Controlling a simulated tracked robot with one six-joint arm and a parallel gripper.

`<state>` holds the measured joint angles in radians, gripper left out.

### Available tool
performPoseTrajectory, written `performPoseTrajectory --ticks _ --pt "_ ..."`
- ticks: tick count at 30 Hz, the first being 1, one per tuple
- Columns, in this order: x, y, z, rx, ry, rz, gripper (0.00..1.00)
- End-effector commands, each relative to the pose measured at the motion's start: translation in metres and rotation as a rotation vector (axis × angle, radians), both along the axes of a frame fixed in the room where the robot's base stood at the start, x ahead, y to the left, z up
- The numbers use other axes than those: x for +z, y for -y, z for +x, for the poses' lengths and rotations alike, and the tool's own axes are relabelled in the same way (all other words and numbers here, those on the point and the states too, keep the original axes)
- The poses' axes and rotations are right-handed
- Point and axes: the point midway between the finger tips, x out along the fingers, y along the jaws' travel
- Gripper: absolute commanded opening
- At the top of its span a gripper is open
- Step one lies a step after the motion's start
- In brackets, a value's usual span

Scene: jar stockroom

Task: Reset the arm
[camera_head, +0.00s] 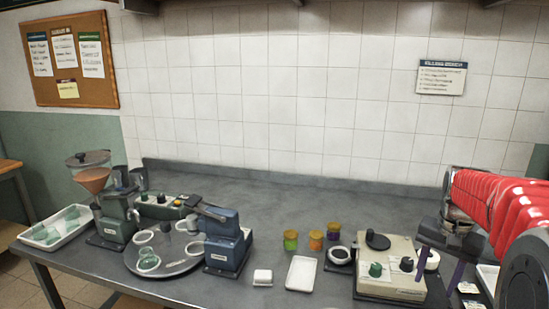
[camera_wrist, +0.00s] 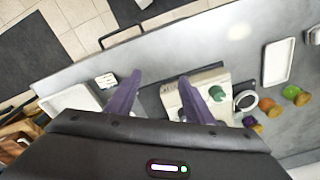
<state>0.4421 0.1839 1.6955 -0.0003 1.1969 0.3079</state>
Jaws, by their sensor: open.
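My gripper (camera_head: 437,268) is at the right end of the bench in the head view, on the red-sleeved arm. Its two purple fingers point down, spread apart, beside the beige machine (camera_head: 391,266). The fingers also show in the wrist view (camera_wrist: 160,79), open with nothing between them. In the wrist view the beige machine (camera_wrist: 210,78) lies below the right finger.
Green (camera_head: 291,240), orange (camera_head: 315,240) and purple (camera_head: 333,239) jars stand left of the beige machine. A white tray (camera_head: 301,273) lies in front of them. A filling machine with a round turntable (camera_head: 165,265) stands at left. The bench's back is clear.

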Motion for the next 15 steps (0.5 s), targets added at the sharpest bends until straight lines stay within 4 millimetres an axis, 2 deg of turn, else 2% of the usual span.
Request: performPoseTrajectory --ticks 15 --pt "0.003 -0.095 -0.072 0.332 0.112 -0.072 0.48"
